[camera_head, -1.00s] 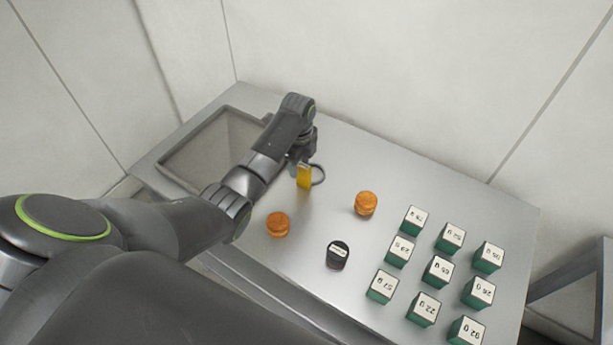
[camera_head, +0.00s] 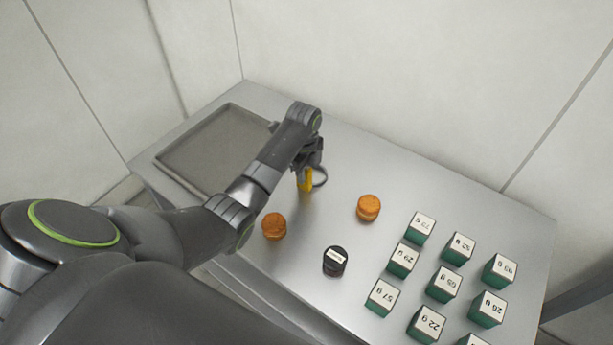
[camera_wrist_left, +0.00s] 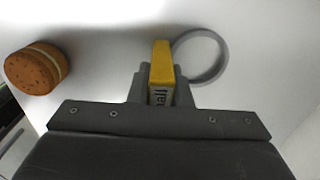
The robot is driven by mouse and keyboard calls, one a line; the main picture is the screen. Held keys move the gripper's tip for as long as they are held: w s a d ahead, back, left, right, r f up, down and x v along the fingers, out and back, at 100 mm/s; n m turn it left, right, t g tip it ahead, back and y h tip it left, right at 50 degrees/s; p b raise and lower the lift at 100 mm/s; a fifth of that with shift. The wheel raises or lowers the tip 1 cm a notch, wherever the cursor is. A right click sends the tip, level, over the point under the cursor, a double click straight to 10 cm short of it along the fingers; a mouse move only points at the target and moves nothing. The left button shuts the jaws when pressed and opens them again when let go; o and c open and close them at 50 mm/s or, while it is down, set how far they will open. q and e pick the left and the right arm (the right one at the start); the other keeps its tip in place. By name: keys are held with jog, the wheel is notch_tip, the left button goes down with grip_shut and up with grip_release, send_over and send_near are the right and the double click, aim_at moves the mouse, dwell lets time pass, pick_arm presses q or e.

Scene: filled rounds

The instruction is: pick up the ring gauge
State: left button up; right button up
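The ring gauge has a yellow handle (camera_head: 306,182) and a thin grey ring (camera_head: 320,177) at its right side. My left gripper (camera_head: 305,170) is over the handle, near the middle of the metal table. In the left wrist view, the two fingers (camera_wrist_left: 162,92) sit close against both sides of the yellow handle (camera_wrist_left: 161,62), with part of a printed label showing between them. The ring (camera_wrist_left: 201,57) sticks out to the right, clear of the fingers. I cannot tell whether the gauge touches the table. My right gripper is not in view.
Two orange-brown filled rounds (camera_head: 274,226) (camera_head: 368,208) and a dark labelled round item (camera_head: 335,261) stand nearby. Several green labelled blocks (camera_head: 403,259) fill the table's right part. A grey shallow tray (camera_head: 205,150) lies at the left. The back middle is free.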

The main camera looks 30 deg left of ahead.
pick_arm(q)
grip_shut()
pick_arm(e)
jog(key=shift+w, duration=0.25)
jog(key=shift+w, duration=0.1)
